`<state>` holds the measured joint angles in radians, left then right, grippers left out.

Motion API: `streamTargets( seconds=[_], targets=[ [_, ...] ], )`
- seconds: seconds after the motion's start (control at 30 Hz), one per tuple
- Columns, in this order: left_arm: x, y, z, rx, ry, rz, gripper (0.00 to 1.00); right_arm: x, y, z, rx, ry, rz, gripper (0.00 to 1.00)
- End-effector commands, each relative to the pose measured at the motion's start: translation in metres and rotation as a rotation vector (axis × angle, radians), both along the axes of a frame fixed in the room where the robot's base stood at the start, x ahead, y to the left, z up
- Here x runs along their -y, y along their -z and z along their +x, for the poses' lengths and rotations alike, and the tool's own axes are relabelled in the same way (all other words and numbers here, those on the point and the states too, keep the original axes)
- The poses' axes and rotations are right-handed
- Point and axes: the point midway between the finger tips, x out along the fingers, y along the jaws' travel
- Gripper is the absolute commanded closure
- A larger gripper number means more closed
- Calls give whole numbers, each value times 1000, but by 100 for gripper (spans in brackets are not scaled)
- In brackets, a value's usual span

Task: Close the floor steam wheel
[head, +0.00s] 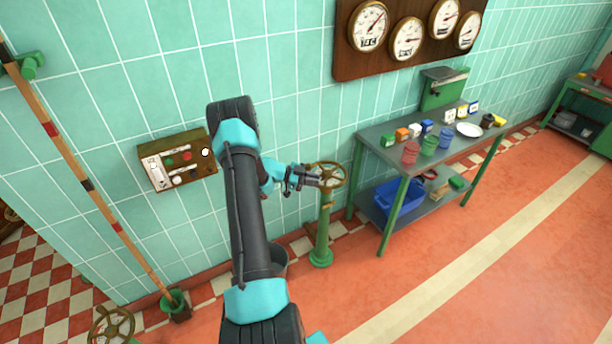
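A brass hand wheel (333,168) sits on top of a green floor-standing post (322,232) near the tiled wall. My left arm reaches up the middle of the head view and bends right. My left gripper (312,177) is at the left side of this wheel and overlaps its rim in the picture. I cannot tell whether the fingers touch the rim or how far apart they are. A second brass wheel (111,325) shows at the bottom left edge, partly cut off. My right gripper is not in view.
A grey-topped bench (375,140) with cups, small boxes and a white plate (468,130) stands right of the post, a blue crate (400,197) on its lower shelf. A control box (177,160) hangs on the wall at left. The red floor at front right is clear.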

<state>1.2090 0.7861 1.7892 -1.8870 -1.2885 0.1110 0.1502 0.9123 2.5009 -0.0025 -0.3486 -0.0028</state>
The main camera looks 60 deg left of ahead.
Motion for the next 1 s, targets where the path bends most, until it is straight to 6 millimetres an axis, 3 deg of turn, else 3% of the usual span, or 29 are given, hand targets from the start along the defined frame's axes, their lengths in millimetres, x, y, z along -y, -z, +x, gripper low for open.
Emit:
streamTargets(
  seconds=[0.13,0.23,0.5,0.7,1.0],
  targets=[
    [-21,-7,0,-98,-117,202,100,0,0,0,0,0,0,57],
    [-36,-11,-6,-181,-185,332,100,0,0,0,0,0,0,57],
    [-63,-22,-45,-443,-303,601,100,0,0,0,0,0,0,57],
    [-67,-25,-63,-539,-321,666,100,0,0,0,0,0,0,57],
    [-68,-25,-64,-542,-322,667,100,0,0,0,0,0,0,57]
  ],
)
